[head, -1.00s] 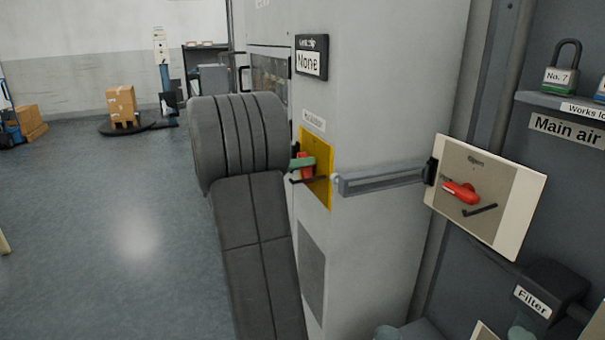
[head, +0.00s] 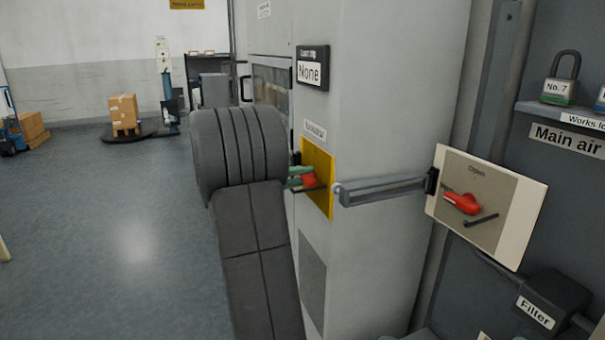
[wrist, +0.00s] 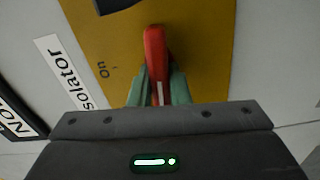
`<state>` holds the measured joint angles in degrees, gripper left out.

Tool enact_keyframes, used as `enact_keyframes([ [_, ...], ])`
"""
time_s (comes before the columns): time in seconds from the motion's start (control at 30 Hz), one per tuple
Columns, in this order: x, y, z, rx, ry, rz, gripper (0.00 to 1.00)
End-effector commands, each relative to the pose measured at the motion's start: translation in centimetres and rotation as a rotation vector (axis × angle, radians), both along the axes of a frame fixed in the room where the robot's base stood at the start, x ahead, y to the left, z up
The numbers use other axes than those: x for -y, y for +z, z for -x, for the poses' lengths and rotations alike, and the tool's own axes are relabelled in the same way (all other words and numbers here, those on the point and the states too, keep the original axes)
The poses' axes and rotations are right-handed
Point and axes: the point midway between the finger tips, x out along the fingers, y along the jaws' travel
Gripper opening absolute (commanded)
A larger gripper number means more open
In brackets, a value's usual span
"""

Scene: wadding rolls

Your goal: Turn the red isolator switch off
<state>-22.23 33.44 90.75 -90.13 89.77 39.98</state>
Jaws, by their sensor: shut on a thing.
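The red isolator handle (wrist: 155,55) sits on a yellow plate (wrist: 205,45), with the word "On" to its left in the wrist view. My gripper (wrist: 159,88) is shut on this handle, one green fingertip on each side. In the wrist view the handle stands nearly along the picture's vertical, and its lower part lies between the fingers. In the head view the red handle (head: 309,179) shows at the yellow plate (head: 322,190), with my gripper (head: 299,178) at its left. My dark wrist and arm hide part of the plate's left side there.
Open floor (head: 90,220) lies at the left.

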Motion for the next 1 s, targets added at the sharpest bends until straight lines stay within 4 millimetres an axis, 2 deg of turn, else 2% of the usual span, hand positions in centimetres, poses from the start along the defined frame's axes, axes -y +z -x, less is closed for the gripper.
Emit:
enact_keyframes([
  [0.3,-0.03,-0.09,-0.03,-0.094,0.001,0.04,0.0],
  [0.8,-0.03,-0.17,-0.03,-0.109,0.001,0.046,0.0],
  [0.83,-0.03,-0.17,-0.03,-0.109,0.001,0.046,0.22],
  [0.9,-0.03,-0.17,-0.03,-0.109,0.001,0.045,0.36],
  [1.0,-0.03,-0.17,-0.02,-0.108,0.001,0.045,0.38],
])
